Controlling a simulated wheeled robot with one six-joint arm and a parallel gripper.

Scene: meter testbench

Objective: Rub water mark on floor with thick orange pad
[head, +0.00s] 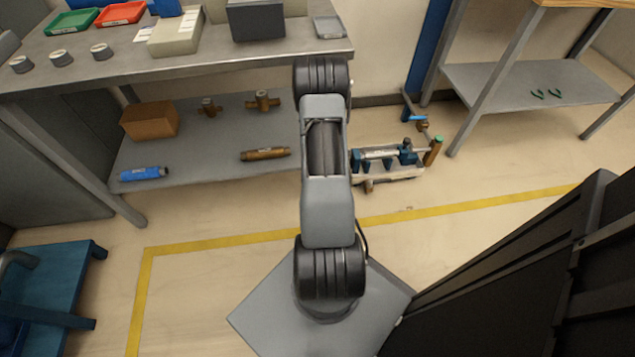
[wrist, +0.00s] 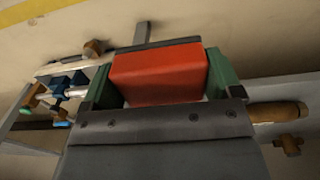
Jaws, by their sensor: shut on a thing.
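The thick orange pad (wrist: 158,72), a red-orange block, shows in the wrist view. My gripper (wrist: 160,80) is shut on it, with one green finger at each side. In the head view my own arm hides the gripper and the pad. The pad's contact with any surface cannot be made out. I cannot clearly make out a water mark on the floor; a faint small mark (head: 405,209) lies just above the yellow line in the head view, but I cannot tell what it is.
A grey bench (head: 75,82) with a lower shelf (head: 215,150) of brass fittings, a box and a blue cylinder stands at left. A blue-clamped pipe rig (head: 385,165) sits on the floor right of my arm. Floor beside the yellow line (head: 470,207) is open.

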